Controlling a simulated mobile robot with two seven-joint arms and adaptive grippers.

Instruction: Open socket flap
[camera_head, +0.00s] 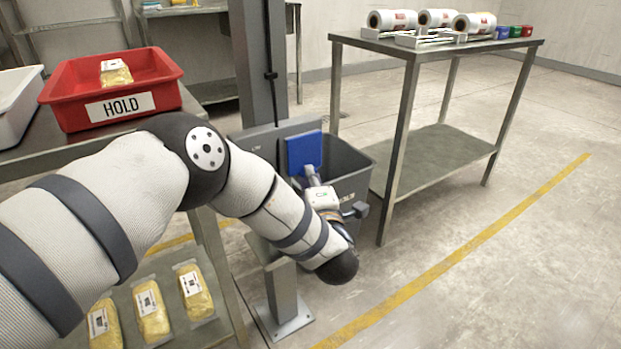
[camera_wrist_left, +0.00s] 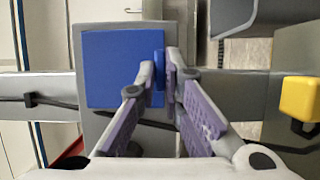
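The blue square socket flap (camera_head: 304,153) is on a grey plate (camera_head: 262,140) at the column. In the left wrist view the flap (camera_wrist_left: 112,68) faces the camera and looks flat against the plate, with a raised blue tab (camera_wrist_left: 159,62) along its right edge. My left gripper (camera_head: 311,177) reaches up to the flap. In the wrist view its two fingers (camera_wrist_left: 160,75) are close together, one on each side of the tab, and look closed on it. What lies behind the flap is hidden. My right gripper is not in view.
A grey bin (camera_head: 345,170) stands right beside the plate. A steel table (camera_head: 440,50) with film rolls is at right. A red HOLD tray (camera_head: 70,105) sits on the left bench. Floor at right is clear.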

